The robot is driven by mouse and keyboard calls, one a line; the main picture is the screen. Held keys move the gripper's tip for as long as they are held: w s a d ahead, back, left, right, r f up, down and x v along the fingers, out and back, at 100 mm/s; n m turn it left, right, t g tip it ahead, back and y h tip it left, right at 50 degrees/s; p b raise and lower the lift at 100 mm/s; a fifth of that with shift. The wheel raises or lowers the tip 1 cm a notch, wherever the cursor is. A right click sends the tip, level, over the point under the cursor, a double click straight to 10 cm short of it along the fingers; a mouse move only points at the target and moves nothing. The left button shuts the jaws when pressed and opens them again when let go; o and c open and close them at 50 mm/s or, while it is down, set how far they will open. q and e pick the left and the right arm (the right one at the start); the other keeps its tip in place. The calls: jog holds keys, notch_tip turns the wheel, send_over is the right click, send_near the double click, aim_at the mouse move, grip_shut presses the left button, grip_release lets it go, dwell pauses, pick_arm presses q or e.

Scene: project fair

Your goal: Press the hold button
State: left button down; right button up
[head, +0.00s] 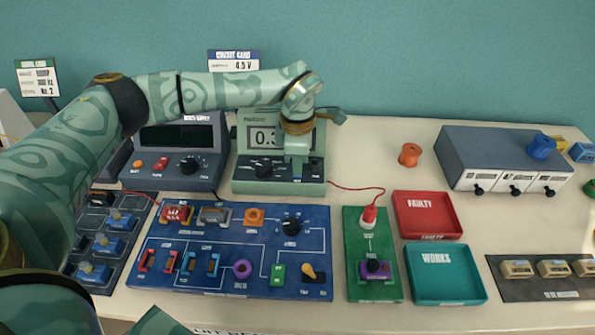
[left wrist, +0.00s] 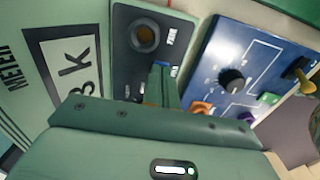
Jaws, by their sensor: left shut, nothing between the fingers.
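The green bench meter (head: 240,178) stands behind the blue circuit board, its display reading 0.3 and more digits hidden by my arm. My left gripper (head: 297,178) is shut and empty, pointing down at the right part of that panel. In the left wrist view its fingertips (left wrist: 160,80) are over the panel, beside a small blue patch. The hold button is not clearly seen; the fingers cover part of the panel. Contact cannot be told.
A green probe board (head: 360,290), red tray (head: 427,236) and teal tray (head: 443,297) are on the right. A red lead runs beside the meter.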

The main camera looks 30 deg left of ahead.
pick_arm(q)
notch_tip(320, 180, up, 10)
jog(key=p, duration=0.8)
jog(key=shift+p, duration=0.4)
jog(key=shift+s+f, duration=0.1)
